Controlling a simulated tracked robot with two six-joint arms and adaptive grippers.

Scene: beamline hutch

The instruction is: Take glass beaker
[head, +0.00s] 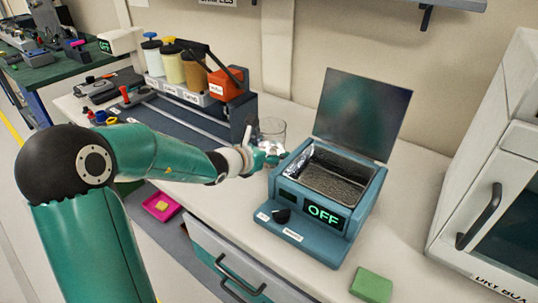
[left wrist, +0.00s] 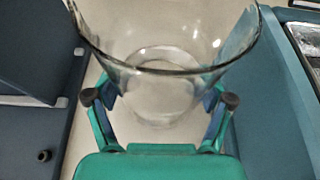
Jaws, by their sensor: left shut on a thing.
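A clear glass beaker (head: 272,130) stands upright on the white bench, between the dark rack unit and the blue heating bath. It also fills the upper middle of the left wrist view (left wrist: 165,85), open end toward the camera. My left gripper (head: 262,158) reaches it from the front, and in the left wrist view its two fingers (left wrist: 160,108) sit on either side of the glass, shut on it. The beaker's lower part is partly hidden by the gripper in the head view. My right gripper is not in view.
The blue heating bath (head: 314,228), with raised lid and OFF display, is close on the right. The dark rack unit (head: 185,118) with several coloured bottles is close on the left. A green block (head: 371,286) lies at the bench front. A white oven (head: 500,190) stands far right.

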